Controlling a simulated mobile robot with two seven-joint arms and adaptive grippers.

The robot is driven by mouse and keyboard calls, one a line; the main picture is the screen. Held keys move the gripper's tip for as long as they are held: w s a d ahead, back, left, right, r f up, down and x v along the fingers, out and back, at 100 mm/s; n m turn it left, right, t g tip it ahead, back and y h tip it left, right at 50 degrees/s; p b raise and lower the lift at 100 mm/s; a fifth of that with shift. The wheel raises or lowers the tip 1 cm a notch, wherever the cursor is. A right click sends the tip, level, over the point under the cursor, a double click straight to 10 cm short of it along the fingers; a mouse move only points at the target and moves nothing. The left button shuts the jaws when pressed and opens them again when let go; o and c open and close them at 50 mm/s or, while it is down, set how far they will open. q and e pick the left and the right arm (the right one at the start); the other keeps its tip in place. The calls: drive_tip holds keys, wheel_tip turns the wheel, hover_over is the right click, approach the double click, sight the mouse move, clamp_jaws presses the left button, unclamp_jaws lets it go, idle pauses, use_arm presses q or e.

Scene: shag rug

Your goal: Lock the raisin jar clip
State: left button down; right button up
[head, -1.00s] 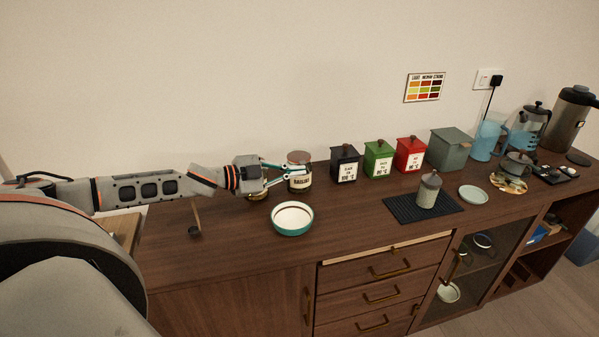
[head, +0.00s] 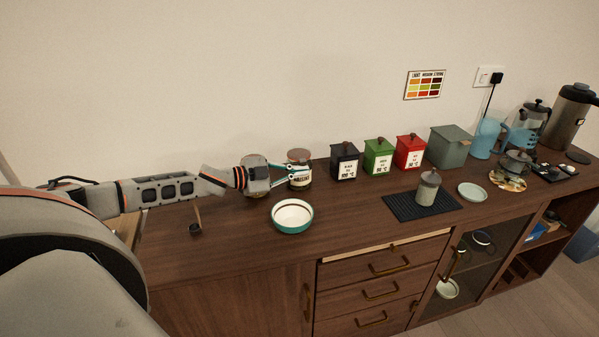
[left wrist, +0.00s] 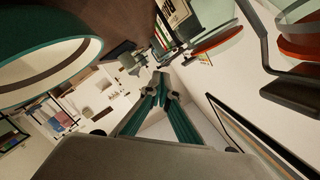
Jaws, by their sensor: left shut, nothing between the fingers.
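The raisin jar (head: 301,183) stands near the wall on the wooden counter, upright, with a reddish-brown lid (head: 299,154) and a pale label. My left gripper (head: 304,171) has its fingers shut and empty, reaching across the front of the jar from the left. Whether the fingertips touch the jar cannot be told. In the left wrist view, the shut fingertips (left wrist: 164,88) are in the middle. A glass jar part with a red-brown disc (left wrist: 300,48) and a dark metal clip (left wrist: 262,35) shows at upper right. Whether the clip is locked cannot be told. My right gripper is not in view.
A teal-rimmed bowl (head: 292,227) sits in front of the jar. Black (head: 344,164), green (head: 378,159) and red (head: 410,155) canisters stand to the right. A dark mat (head: 402,207) lies further right. The counter's front left is mostly clear.

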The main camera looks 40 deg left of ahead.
use_arm(q)
drive_tip(key=m+b, duration=0.1)
drive_tip(key=f+m+b, duration=0.1)
drive_tip(key=b, duration=0.1)
drive_tip(key=shift+s+d+f+m+t, duration=0.1)
drive_tip(key=shift+s+f+m+t, duration=0.05)
drive_tip(key=shift+f+m+t, duration=0.2)
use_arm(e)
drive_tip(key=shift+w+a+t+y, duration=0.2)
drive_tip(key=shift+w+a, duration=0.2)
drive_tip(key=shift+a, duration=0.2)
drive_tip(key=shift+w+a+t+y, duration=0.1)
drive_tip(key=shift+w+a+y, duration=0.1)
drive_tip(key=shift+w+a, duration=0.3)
use_arm(q)
drive_tip(key=shift+r, duration=0.1)
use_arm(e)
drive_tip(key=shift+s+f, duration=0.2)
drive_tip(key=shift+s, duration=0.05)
